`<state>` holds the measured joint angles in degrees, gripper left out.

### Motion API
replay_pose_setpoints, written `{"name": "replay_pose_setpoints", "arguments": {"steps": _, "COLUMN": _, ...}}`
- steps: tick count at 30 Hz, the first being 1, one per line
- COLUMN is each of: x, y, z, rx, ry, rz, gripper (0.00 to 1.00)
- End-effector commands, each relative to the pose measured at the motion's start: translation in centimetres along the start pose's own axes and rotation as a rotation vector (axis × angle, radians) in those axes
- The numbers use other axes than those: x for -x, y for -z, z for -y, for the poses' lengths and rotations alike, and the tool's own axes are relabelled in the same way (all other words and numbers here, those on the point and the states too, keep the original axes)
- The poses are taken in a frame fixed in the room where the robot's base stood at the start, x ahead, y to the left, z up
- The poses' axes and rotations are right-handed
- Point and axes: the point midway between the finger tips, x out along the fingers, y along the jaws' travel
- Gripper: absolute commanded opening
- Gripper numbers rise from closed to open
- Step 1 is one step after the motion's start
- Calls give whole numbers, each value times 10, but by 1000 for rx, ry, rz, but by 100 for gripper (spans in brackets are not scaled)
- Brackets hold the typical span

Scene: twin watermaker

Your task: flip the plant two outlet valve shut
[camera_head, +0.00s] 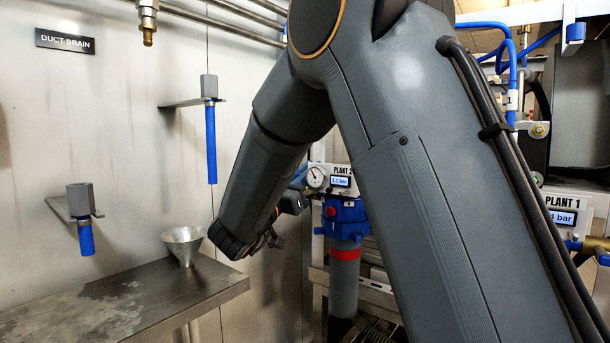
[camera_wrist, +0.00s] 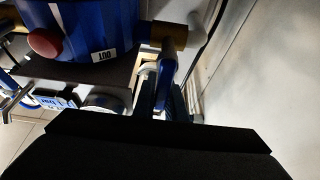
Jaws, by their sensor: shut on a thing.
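The plant two unit shows in the head view as a blue filter head (camera_head: 345,211) with a red knob, under the PLANT 2 gauge panel (camera_head: 343,180). In the wrist view its blue head (camera_wrist: 85,25) appears upside down, with a label reading OUT next to a brass fitting (camera_wrist: 170,36). A blue valve lever (camera_wrist: 166,68) extends from that fitting towards me. My gripper (camera_wrist: 162,92) is shut on the lever; my dark wrist body hides much of the fingers. In the head view my arm hides most of the outlet side.
A steel funnel (camera_head: 184,243) stands on a metal shelf (camera_head: 150,300) at left. Blue-handled fittings (camera_head: 211,140) (camera_head: 85,235) stick out from the wall. PLANT 1's panel (camera_head: 565,218) is at right, beyond my arm. A pale wall (camera_wrist: 260,80) runs close beside the valve.

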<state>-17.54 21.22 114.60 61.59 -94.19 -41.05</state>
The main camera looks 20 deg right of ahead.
Motion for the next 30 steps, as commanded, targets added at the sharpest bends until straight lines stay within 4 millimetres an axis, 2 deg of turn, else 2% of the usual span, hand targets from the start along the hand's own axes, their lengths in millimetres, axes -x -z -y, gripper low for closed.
{"name": "replay_pose_setpoints", "arguments": {"steps": 8, "x": 0, "y": 0, "z": -1, "rx": -8, "ry": -5, "rz": 0, "gripper": 0}}
{"name": "replay_pose_setpoints", "arguments": {"steps": 9, "x": 0, "y": 0, "z": -1, "rx": -8, "ry": -5, "rz": 0, "gripper": 14}}
{"name": "replay_pose_setpoints", "arguments": {"steps": 12, "x": 0, "y": 0, "z": -1, "rx": -7, "ry": -4, "rz": 0, "gripper": 30}}
{"name": "replay_pose_setpoints", "arguments": {"steps": 25, "x": 0, "y": 0, "z": -2, "rx": -3, "ry": -6, "rz": 1, "gripper": 30}}
{"name": "replay_pose_setpoints", "arguments": {"steps": 30, "x": 0, "y": 0, "z": 2, "rx": 57, "ry": 20, "rz": 2, "gripper": 30}}
